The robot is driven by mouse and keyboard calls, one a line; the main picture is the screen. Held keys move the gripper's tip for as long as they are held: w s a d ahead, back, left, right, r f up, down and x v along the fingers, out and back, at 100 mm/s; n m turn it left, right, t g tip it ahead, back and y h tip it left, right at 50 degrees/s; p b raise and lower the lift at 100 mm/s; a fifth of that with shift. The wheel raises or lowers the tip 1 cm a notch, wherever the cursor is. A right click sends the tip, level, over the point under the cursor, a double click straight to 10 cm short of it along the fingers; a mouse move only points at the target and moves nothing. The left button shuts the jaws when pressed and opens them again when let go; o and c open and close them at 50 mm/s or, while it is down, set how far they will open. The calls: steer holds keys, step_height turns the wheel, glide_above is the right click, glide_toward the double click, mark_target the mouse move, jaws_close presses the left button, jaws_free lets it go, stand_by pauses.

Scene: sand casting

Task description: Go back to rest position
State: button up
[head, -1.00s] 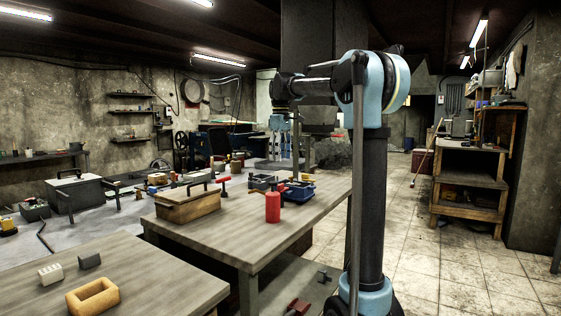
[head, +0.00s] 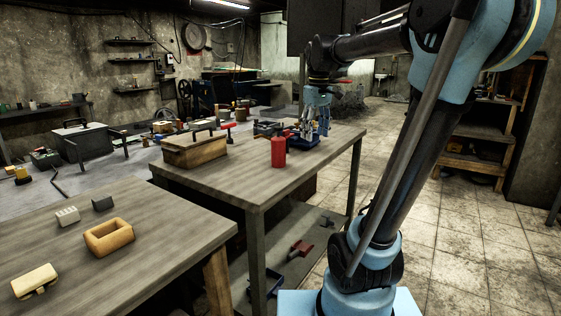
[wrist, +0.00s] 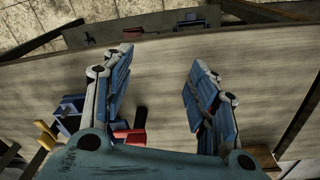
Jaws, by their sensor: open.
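My gripper (head: 315,128) hangs from my arm above the right end of the farther wooden table (head: 240,177) in the head view. In the wrist view my gripper (wrist: 157,85) has its two blue fingers wide apart, with bare table top (wrist: 165,60) between them. It is open and holds nothing.
A red cylinder (head: 278,152) and a wooden box with a handle (head: 194,150) stand on the same table. The nearer table (head: 150,235) holds a yellow hollow frame (head: 109,237) and small blocks. A wooden shelf (head: 475,150) stands at right. Tiled floor (head: 465,250) is open.

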steer(key=s+d+f+m, duration=0.3)
steer(key=s+f, duration=0.8)
steer(key=f, duration=0.1)
steer(key=s+d+f+m+t, duration=0.1)
steer(key=s+d+f+m, duration=0.2)
steer(key=s+f, duration=0.8)
step_height(320, 180, down, 2)
steer(key=shift+d+f+m, duration=0.15)
steer(key=shift+d+m, duration=0.25)
steer(key=shift+d, duration=0.15)
steer(key=shift+w+f, duration=0.2)
steer(key=shift+w, duration=0.25)
